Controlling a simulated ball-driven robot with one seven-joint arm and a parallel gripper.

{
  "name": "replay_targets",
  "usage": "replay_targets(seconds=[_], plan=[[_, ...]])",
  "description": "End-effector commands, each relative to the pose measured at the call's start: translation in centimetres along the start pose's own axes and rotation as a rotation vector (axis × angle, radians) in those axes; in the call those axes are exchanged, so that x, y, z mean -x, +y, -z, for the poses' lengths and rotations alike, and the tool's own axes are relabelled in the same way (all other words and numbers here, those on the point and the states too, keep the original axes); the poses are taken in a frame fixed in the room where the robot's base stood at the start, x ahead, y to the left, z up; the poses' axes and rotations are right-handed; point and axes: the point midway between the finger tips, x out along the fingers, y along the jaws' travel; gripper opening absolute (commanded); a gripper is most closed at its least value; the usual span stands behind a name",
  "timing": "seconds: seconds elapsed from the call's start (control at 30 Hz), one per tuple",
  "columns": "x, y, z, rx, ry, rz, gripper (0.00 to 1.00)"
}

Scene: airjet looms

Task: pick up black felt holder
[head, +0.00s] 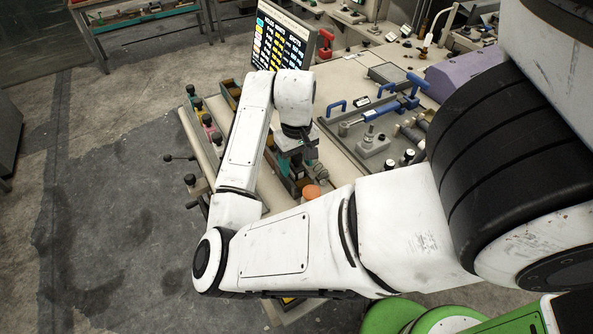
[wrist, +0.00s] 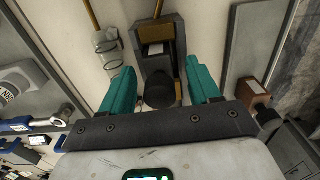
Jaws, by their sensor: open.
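In the wrist view a dark grey-black block (wrist: 160,40) with a pale inset lies between my gripper's fingers; it looks like the black felt holder. A round black knob (wrist: 158,92) sits at its near end. My gripper (wrist: 161,66) is open, one teal finger on each side of the block. A gap shows between the block and each finger; no firm contact is visible. In the head view my arm hides most of the block and the fingers.
Blue-handled clamps (head: 385,108) and a purple housing (head: 465,75) stand right of my arm on the bench. A display board (head: 282,45) stands behind. An orange knob (head: 311,191) is near my forearm.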

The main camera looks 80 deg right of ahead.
Motion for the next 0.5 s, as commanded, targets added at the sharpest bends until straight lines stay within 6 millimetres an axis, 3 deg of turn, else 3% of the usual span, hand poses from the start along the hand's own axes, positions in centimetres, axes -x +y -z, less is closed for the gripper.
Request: replay_targets(seconds=[0.07,0.5], plan=[[0.02,0.0,0.0,0.0,0.0,0.0,0.6],[0.05,0.01,0.0,0.0,0.0,0.0,0.18]])
